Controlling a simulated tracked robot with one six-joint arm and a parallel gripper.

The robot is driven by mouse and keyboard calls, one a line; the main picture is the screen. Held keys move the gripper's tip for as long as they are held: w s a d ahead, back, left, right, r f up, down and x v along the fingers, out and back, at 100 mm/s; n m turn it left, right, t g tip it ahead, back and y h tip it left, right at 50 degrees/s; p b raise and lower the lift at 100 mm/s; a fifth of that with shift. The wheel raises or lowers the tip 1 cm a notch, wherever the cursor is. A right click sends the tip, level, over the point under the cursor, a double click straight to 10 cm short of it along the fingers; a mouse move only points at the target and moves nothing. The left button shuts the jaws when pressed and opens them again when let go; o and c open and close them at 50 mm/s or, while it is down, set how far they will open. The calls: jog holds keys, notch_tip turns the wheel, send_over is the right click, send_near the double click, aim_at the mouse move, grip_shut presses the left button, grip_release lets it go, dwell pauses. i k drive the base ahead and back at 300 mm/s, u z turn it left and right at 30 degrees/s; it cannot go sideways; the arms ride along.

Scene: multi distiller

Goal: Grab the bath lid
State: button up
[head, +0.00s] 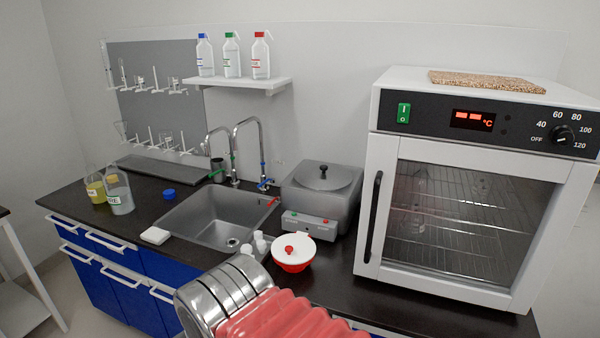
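The bath (335,219) is a grey metal box with a control panel on its front, on the black counter between the sink and the white oven. The bath lid (340,180) is a round grey disc with a black knob in its middle. It sits flat on top of the bath and covers it. My gripper is not in view. Part of my arm, silver with a red ribbed section, shows at the bottom centre, in front of the counter and well apart from the lid.
The oven (469,210), with its door shut, stands right of the bath. A bottle shelf (238,85) hangs above.

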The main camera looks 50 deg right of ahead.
aim_at(318, 176)
jog(key=u, duration=0.15)
jog(key=i, duration=1.15)
jog(key=u, duration=0.15)
